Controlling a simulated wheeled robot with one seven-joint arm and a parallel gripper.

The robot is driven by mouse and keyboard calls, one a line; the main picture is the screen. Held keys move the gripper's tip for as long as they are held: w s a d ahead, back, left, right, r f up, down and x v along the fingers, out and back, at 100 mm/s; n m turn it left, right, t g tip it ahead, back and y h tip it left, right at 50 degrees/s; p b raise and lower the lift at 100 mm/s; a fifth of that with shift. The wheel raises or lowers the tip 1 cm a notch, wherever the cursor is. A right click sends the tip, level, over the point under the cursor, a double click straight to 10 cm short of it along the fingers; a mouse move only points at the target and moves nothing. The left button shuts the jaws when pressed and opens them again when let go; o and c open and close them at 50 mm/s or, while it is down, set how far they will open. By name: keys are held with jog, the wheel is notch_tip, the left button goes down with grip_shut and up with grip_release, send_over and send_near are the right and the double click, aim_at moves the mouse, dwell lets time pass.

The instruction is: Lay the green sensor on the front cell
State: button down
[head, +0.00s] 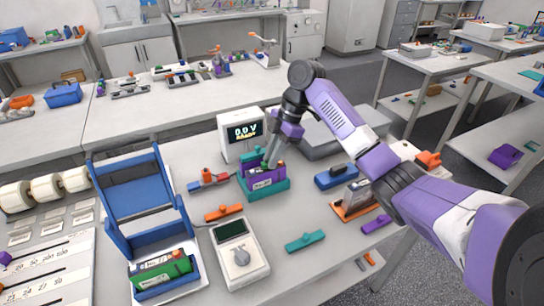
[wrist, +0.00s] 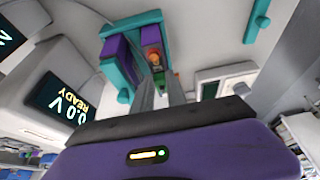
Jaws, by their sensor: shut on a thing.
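My gripper (head: 269,164) points down into a teal holder (head: 278,191) with a purple cell (head: 263,182). In the wrist view the fingertips (wrist: 157,85) are close together at a small red and yellow part (wrist: 153,62) in the holder. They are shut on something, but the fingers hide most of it. A teal-green bar (head: 305,241) with a small raised knob lies alone on the bench, right of the handheld meter; it may be the green sensor. A green cell (head: 165,272) sits in a low blue tray at the front left; I cannot tell which cell is meant by the front cell.
A display box (head: 241,137) reading 0.0 V stands behind the holder. A handheld meter (head: 239,255), an orange bar (head: 223,212) and a tall blue rack (head: 138,201) are to the left. An orange tray (head: 352,214) and purple bar (head: 376,224) are right.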

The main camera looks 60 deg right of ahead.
jog(key=shift+f, duration=0.2)
jog(key=c, duration=1.3)
grip_release()
jog(key=shift+o, duration=0.2)
jog(key=shift+b+v, duration=0.3)
jog(key=shift+v, duration=3.65)
jog(key=shift+a, duration=0.1)
